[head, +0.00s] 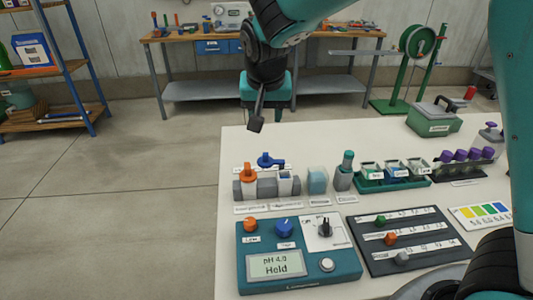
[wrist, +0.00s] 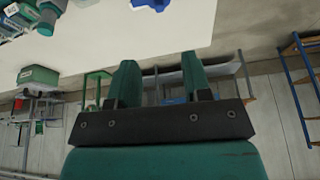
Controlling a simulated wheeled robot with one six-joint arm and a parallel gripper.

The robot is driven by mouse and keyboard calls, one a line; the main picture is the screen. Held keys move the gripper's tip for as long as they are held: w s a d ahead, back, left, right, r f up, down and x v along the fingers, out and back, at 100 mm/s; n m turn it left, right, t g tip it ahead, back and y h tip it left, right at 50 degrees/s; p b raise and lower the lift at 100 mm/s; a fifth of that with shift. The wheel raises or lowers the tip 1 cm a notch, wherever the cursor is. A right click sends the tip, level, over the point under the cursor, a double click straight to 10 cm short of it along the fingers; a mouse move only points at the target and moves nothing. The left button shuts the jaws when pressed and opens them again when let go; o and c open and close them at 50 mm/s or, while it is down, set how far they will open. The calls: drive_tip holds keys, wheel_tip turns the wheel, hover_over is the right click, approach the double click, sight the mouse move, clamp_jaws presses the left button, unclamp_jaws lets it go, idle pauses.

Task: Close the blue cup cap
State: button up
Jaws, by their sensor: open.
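A row of small square cups sits in a green tray (head: 392,183) on the right half of the white table.
A teal pH meter (head: 300,265) and a dark slider panel (head: 405,240) lie in front. Purple-capped vials (head: 460,157) and a green case (head: 435,119) stand right.

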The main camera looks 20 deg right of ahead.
sight(265, 153)
drive_tip(key=x, duration=0.6)
drive_tip(key=p+x, duration=0.1)
drive_tip(key=x, duration=0.5)
drive_tip(key=w+x, duration=0.1)
drive_tip(key=x, duration=0.5)
drive_tip(key=shift+w+d+r, duration=0.15)
drive_tip(key=shift+d+r, duration=0.1)
drive_tip(key=shift+d, duration=0.05)
clamp_jaws()
